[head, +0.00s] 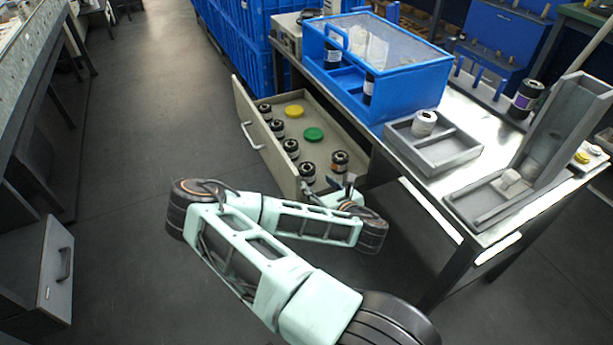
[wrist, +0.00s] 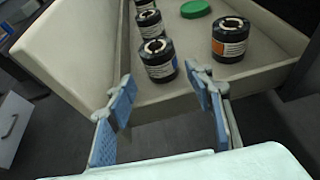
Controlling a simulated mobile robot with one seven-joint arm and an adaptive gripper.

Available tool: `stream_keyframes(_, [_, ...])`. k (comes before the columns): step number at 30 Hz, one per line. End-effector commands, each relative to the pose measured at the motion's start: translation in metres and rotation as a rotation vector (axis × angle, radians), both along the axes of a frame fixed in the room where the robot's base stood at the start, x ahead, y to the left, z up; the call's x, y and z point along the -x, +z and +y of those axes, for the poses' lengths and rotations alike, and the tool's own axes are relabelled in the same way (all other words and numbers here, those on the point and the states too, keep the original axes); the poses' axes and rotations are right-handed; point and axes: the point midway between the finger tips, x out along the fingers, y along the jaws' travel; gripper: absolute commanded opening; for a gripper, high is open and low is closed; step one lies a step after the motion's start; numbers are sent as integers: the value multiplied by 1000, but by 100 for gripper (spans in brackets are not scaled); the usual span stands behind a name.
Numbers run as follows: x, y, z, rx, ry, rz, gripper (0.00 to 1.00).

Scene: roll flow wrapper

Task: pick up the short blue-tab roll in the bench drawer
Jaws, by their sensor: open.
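The open bench drawer (head: 240,116) holds several black rolls with white labels. The nearest roll in the left row (wrist: 158,62) stands upright, just beyond and between my fingertips in the wrist view; it also shows in the head view (head: 307,173). I cannot make out a blue tab on it. An orange-tab roll (wrist: 230,40) stands to its right. More rolls (wrist: 148,22) stand in line behind the nearest one. My gripper (wrist: 160,82) is open and empty at the near end of the drawer. Its fingers are mostly hidden in the head view (head: 346,190).
Green (head: 314,134) and yellow (head: 293,111) discs lie in the drawer. The drawer walls (wrist: 75,40) stand around the rolls. The bench (head: 462,190) at right carries a blue case (head: 400,95) and a grey tray (head: 455,158).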

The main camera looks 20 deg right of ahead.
Motion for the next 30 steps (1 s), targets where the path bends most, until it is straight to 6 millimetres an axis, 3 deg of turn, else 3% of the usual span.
stream_keyframes(4, [-24,-11,0,-2,1,-3,48])
stream_keyframes(11, [-43,-18,-1,-2,-1,-2,48])
stream_keyframes(21, [-84,-34,-1,-2,-1,-2,48])
stream_keyframes(30, [-88,-34,-2,-1,-3,0,47])
